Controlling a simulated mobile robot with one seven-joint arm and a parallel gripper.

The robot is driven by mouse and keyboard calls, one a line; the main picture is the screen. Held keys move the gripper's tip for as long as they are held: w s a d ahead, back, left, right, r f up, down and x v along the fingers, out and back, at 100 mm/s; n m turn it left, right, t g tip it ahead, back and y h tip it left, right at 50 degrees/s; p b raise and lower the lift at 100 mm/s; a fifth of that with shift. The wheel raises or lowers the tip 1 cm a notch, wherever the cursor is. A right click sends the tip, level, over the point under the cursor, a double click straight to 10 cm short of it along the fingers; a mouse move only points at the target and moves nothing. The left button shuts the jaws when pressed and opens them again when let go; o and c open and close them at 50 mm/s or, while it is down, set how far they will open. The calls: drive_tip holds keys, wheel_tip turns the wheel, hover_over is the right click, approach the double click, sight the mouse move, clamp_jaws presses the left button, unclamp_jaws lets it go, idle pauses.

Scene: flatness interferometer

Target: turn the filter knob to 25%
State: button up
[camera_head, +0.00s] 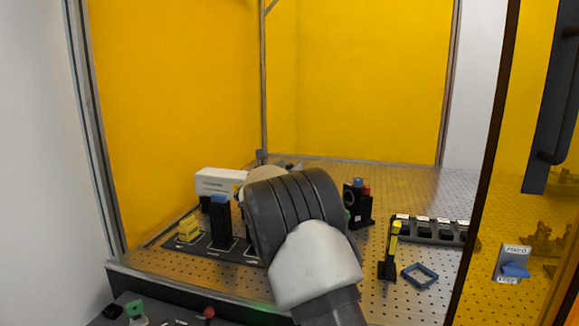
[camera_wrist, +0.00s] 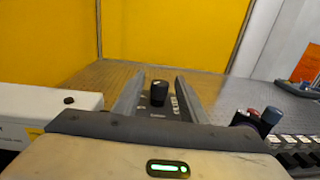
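In the wrist view a black knob (camera_wrist: 159,90) stands upright on a dark panel (camera_wrist: 172,114) with small white marks beside it, too small to read. I take it to be the filter knob, but cannot read its setting. My gripper (camera_wrist: 160,88) is open, with one finger to the left and one to the right of the knob in the picture. The knob appears between the fingers; I cannot tell whether they touch it or how far ahead it is. In the head view my own arm hides the knob and gripper.
A white box (camera_head: 219,182) stands at left behind a blue-topped black block (camera_head: 220,222) and yellow pieces (camera_head: 189,230). Right of my arm are a black device with a red knob (camera_head: 366,190), a yellow-topped post (camera_head: 393,243), a blue square frame (camera_head: 419,275) and a black slotted rack (camera_head: 431,229).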

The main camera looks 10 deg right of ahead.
drive_tip(key=shift+w, duration=0.15)
drive_tip(key=shift+c, duration=0.5)
clamp_jaws()
drive_tip(key=shift+w+r+m+g+h+p, duration=0.1)
drive_tip(key=shift+r+m+g+h+p, duration=0.1)
drive_tip(key=shift+m+g+h+p, duration=0.6)
drive_tip(key=shift+m+g+h, duration=0.6)
drive_tip(key=shift+m+h, duration=0.2)
drive_tip(key=shift+h, duration=0.5)
drive_tip(key=shift+f, duration=0.1)
drive_tip(key=shift+o, duration=0.5)
unclamp_jaws()
